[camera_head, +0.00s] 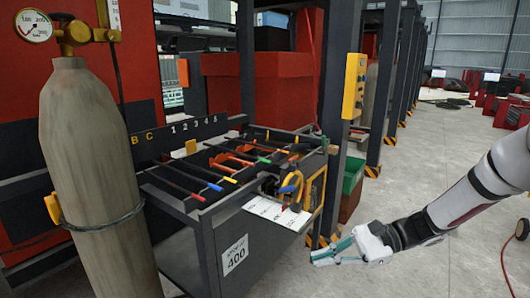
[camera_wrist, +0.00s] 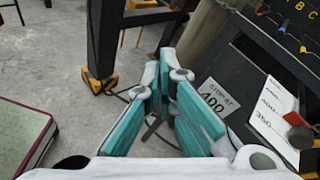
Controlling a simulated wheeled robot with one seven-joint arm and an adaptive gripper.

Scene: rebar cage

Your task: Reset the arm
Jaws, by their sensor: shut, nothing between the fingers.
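My arm (camera_head: 475,200) reaches in from the right edge of the head view. My gripper (camera_head: 335,254) is at its end, in front of and to the right of the dark tool cart (camera_head: 185,220), low over the floor and apart from the cart. In the wrist view my gripper (camera_wrist: 162,75) shows teal fingers that come together at the tips, with nothing between them. The cart also shows at the right of the wrist view (camera_wrist: 250,60).
A tall gas cylinder (camera_head: 90,180) with a gauge stands left of the cart. Several coloured tools lie on the cart's top. A dark post (camera_head: 340,100) with striped base and a green bin (camera_head: 354,175) stand behind my gripper. Open floor (camera_head: 430,150) lies at the right.

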